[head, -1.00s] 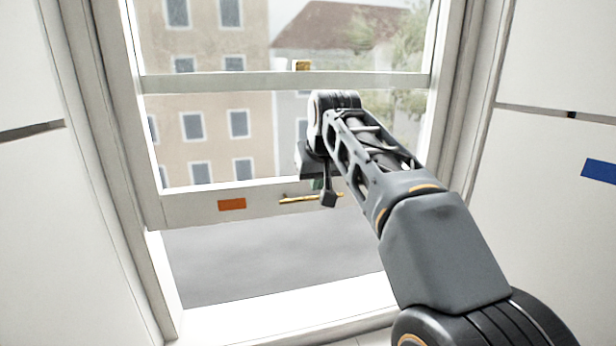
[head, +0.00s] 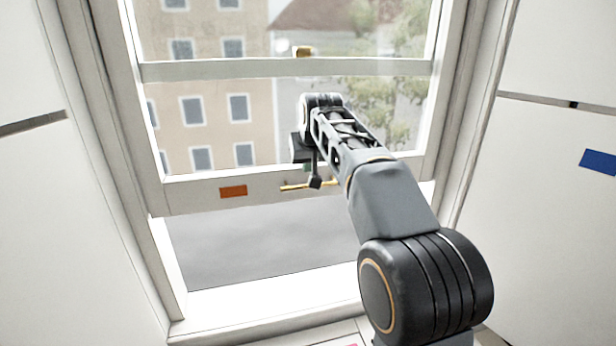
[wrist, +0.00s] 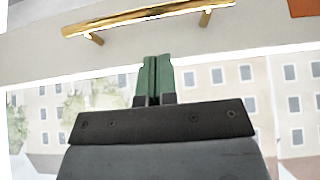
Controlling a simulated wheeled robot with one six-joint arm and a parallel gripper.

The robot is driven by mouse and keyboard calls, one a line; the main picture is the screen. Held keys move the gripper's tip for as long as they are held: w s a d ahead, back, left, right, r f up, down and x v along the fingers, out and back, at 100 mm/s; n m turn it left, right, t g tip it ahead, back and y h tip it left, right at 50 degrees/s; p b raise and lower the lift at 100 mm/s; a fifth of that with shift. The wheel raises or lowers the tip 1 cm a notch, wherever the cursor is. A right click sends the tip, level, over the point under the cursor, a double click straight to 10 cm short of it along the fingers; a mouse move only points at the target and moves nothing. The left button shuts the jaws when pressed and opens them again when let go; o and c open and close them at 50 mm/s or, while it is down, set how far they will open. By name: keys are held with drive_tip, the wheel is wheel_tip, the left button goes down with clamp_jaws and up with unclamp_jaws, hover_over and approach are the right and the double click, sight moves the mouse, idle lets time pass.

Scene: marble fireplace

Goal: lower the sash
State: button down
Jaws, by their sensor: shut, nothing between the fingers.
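The white lower sash (head: 200,201) is raised, with an open gap between its bottom rail and the sill. A gold bar handle (head: 296,187) is on that rail, right of an orange label (head: 233,191). My gripper (head: 308,167) is at the rail just above the handle, partly hidden by my wrist. In the wrist view, which is upside down, the green fingers (wrist: 156,60) are together and empty. Their tips overlap the rail's edge, and the gold handle (wrist: 150,17) lies a little beyond them, not gripped. Whether the fingertips touch the rail cannot be told.
The white sill (head: 260,300) runs below the opening, with grey ground beyond. A gold latch (head: 303,52) sits on the rail (head: 230,68) across mid-window. White panels flank the frame; the right one bears a blue label (head: 599,161). Space left of my arm is clear.

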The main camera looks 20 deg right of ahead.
drive_tip(key=shift+s+f, duration=0.25)
drive_tip(key=shift+f, duration=0.55)
drive_tip(key=shift+s+f, duration=0.2)
drive_tip(key=shift+f, duration=0.6)
wheel_tip(320, 180, down, 39)
drive_tip(key=b, duration=2.7)
drive_tip(key=shift+r, duration=0.1)
drive_tip(key=shift+s, duration=0.1)
